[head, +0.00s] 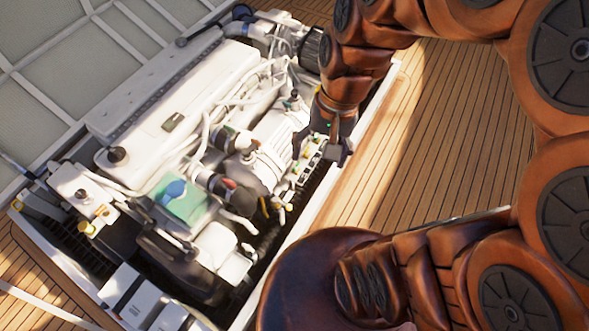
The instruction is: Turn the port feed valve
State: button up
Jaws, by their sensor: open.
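My gripper (338,151) is open and empty. It points down over the right edge of the engine hatch, just right of a row of small coloured fittings (301,164) on the engine's side. The row shows green, yellow and reddish spots, and my gripper partly covers its upper end. Small yellow fittings (279,204) sit lower left of the row, by the hoses. I cannot tell which of these is the port feed valve, as they are too small to make out. No contact between my gripper and a fitting is clear.
The white engine (172,90) fills the open hatch, with hoses, dark cylindrical filters (231,138) and a green box with a blue cap (186,200). A pale hatch rim (330,196) borders it. The wooden deck (440,110) to the right is clear beyond my arm.

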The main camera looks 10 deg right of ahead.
jog(key=w+a+f+m+t+y+b, duration=0.1)
jog(key=w+a+f+m+y+b, duration=0.15)
jog(key=w+f+m+b, duration=0.75)
jog(key=m+t+h+b, duration=0.2)
jog(key=m+t+b, duration=0.1)
jog(key=m+b, duration=1.1)
send_over(297, 165)
jog(key=s+d, duration=0.2)
notch_tip(297, 165, down, 44)
jog(key=f+n, duration=0.1)
jog(key=shift+y, duration=0.25)
jog(key=shift+b+x, duration=1.55)
jog(key=shift+x, duration=2.05)
jog(key=shift+a+r, duration=0.1)
jog(key=shift+a, duration=0.05)
